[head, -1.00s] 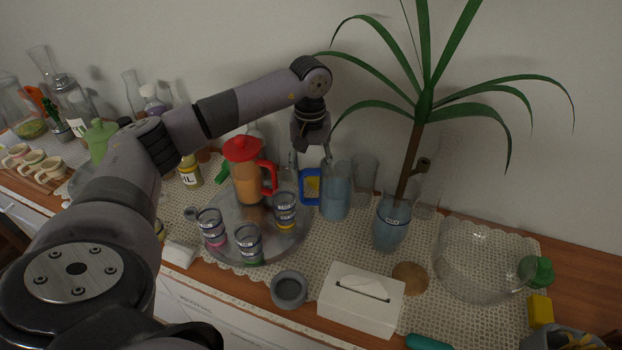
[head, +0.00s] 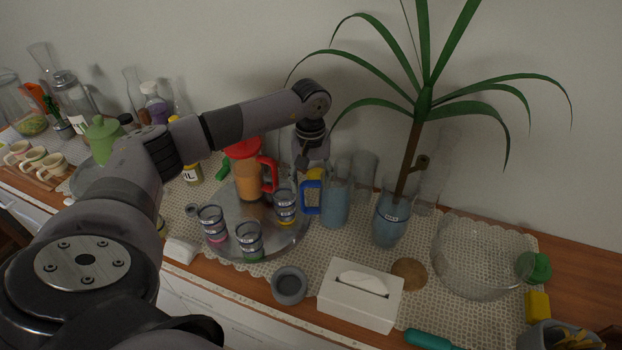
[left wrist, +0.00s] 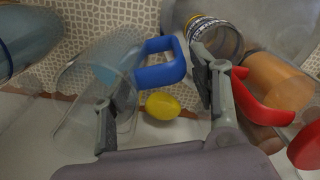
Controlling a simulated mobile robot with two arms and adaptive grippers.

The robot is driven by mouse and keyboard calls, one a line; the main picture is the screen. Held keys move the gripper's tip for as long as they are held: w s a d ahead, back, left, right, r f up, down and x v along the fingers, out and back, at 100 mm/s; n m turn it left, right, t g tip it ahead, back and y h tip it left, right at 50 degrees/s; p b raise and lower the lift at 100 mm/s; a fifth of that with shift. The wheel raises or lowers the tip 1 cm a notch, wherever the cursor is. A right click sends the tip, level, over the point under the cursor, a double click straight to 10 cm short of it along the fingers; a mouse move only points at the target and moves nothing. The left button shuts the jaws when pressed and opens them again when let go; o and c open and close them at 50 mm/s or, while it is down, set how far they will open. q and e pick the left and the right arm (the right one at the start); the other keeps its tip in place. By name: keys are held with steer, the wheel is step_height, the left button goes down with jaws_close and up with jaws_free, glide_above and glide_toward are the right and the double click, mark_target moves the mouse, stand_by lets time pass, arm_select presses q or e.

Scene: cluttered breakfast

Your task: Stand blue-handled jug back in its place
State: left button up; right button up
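The blue-handled jug (head: 336,206) stands upright on the lace cloth, just right of the round tray, with bluish contents and its blue handle facing left. In the left wrist view its blue handle (left wrist: 160,73) lies in the gap between my fingers, with the clear jug wall beside the left finger. My left gripper (head: 313,170) is open behind the handle, its fingertips partly hidden in the head view. It also shows in the left wrist view (left wrist: 158,68). I cannot tell whether a finger touches the jug. My right gripper is not in view.
The red-lidded jug (head: 248,176) and several labelled glasses (head: 286,207) stand on the round tray (head: 285,250), close left. A yellow lemon (left wrist: 168,105) lies behind the handle. The plant's vase (head: 390,222) stands right. A tissue box (head: 345,310) is in front.

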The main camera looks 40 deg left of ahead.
arm_select(q)
steer(key=shift+o, duration=1.2)
steer(key=shift+r, duration=0.2)
steer(key=shift+w+r, duration=0.1)
steer(key=shift+r, duration=0.15)
step_height(320, 180, up, 11)
steer(key=b, duration=0.2)
steer(key=shift+r+b, duration=0.2)
steer(key=shift+b, duration=0.2)
steer(key=shift+a, duration=0.1)
steer(key=s+d+b, duration=0.2)
steer(key=s+d, duration=0.7)
steer(key=s, duration=0.4)
